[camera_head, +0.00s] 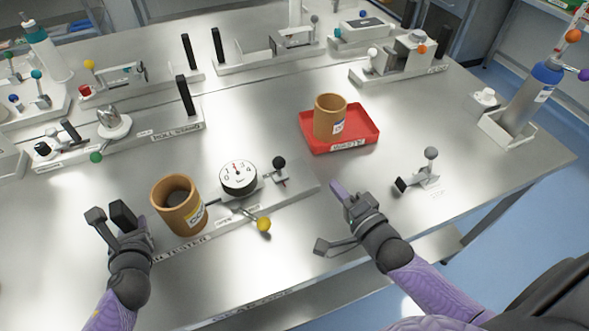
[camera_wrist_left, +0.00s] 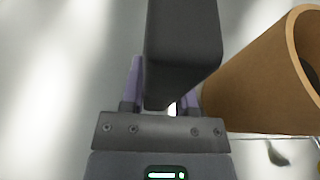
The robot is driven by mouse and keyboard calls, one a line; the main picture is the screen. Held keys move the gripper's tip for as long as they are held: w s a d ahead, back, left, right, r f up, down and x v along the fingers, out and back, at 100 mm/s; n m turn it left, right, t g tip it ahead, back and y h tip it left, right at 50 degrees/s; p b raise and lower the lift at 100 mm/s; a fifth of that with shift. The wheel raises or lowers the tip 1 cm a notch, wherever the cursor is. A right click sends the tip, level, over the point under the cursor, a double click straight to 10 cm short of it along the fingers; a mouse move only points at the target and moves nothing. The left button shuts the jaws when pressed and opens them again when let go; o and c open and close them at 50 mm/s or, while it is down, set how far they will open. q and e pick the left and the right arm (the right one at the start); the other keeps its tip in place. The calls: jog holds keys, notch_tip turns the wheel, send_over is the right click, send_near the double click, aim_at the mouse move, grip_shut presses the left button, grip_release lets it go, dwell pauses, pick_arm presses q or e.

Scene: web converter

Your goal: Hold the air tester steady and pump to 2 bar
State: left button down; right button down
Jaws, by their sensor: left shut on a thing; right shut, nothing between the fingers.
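The air tester is a long pale base (camera_head: 285,205) near the table's front. The exact needle reading is too small to tell. My left gripper (camera_head: 120,232) is shut on a black upright handle (camera_head: 122,214) left of the cylinder; the handle (camera_wrist_left: 183,50) also fills the wrist view between the purple fingers. My right gripper (camera_head: 345,196) is shut and empty, right of the base.
A red tray (camera_head: 362,140) holding a brown cup (camera_head: 330,116) stands behind my right gripper. A small lever fixture (camera_head: 430,165) stands to its right. A blue-topped bottle (camera_head: 535,95) stands at the far right. Several other fixtures line the back and left. Bare table lies between.

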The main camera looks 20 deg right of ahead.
pick_arm(q)
jog(key=shift+s+f, duration=0.2)
jog(key=shift+f, duration=0.1)
jog(key=shift+w+r+p, duration=0.1)
jog(key=shift+r+p, duration=0.1)
jog(key=shift+p, duration=0.25)
jog(key=shift+c, duration=1.4)
grip_release()
jog(key=shift+w+r, duration=0.1)
jog(key=shift+r, duration=0.05)
jog(key=v, duration=1.2)
jog(key=shift+r, duration=0.15)
